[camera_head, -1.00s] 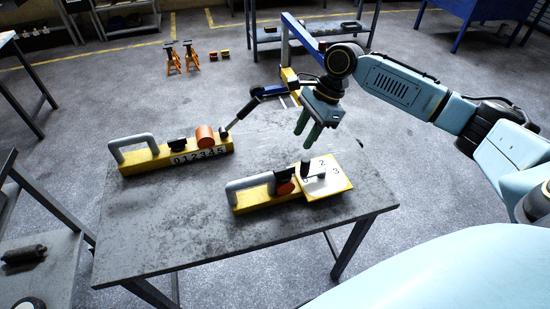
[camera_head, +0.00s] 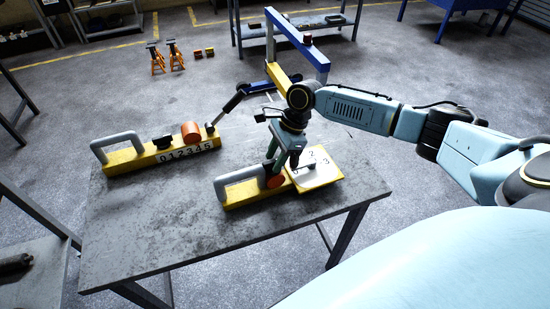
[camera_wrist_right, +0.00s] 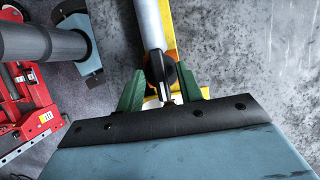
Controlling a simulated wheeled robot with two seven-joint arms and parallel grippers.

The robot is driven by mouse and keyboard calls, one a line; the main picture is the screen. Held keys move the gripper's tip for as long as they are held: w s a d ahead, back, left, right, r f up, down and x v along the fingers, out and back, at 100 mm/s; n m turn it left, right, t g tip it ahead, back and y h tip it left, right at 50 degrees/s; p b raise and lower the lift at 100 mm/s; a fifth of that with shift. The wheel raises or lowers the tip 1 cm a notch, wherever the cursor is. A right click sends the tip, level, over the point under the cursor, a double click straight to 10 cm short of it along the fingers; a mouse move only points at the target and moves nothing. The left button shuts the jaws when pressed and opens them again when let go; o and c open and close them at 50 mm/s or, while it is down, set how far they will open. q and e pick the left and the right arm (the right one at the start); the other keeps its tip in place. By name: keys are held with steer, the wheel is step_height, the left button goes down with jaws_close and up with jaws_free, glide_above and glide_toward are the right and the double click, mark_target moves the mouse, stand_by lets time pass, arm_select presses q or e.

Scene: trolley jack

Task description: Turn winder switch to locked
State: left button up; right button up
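The front yellow unit (camera_head: 240,201) lies on the table with a grey bar handle, a red-orange round part and a white plate (camera_head: 322,174) marked with numbers. In the right wrist view, a black switch knob (camera_wrist_right: 160,72) with a pale pointer mark sits on the yellow body beside the grey bar. I take this knob to be the winder switch; no locked marking is readable. My right gripper (camera_head: 280,168) is down at this unit. Its green fingers (camera_wrist_right: 160,92) stand apart on either side of the knob; contact is unclear. My left gripper is out of view.
A second yellow unit (camera_head: 130,159) with a number scale, orange cylinder and angled lever lies further back on the grey table (camera_head: 150,225). A blue and yellow frame (camera_head: 297,45) stands behind the table. The table's front left is clear.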

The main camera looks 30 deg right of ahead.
steer(key=shift+a+f, duration=0.1)
steer(key=shift+f, duration=0.1)
jaws_close()
